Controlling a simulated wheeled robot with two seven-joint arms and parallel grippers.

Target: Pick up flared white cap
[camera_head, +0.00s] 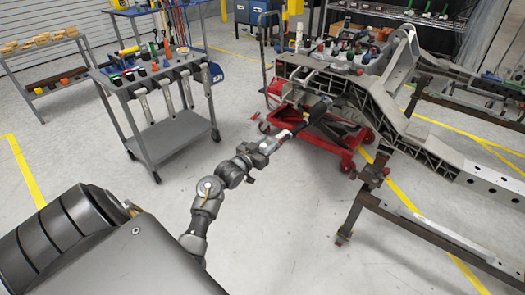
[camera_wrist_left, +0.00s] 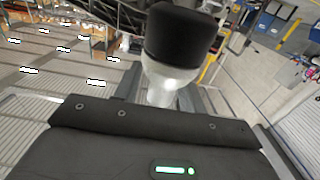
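My left arm reaches up and right in the head view, and my left gripper (camera_head: 319,108) is at the near edge of the chassis frame (camera_head: 385,112). In the left wrist view, a black rounded cylinder above a pale, whitish narrower part (camera_wrist_left: 165,88) stands just beyond the dark gripper body. I cannot tell whether this pale part is the flared white cap, or whether my fingers touch it. Small white pieces (camera_head: 299,31) stand among other parts on top of the chassis, too small to identify. My right gripper is not in view.
A grey cart (camera_head: 170,135) with tools and colored parts stands left of the chassis. A red wheeled jack (camera_head: 330,145) sits under the frame. A shelf (camera_head: 45,62) is at far left. Open floor lies between cart and chassis.

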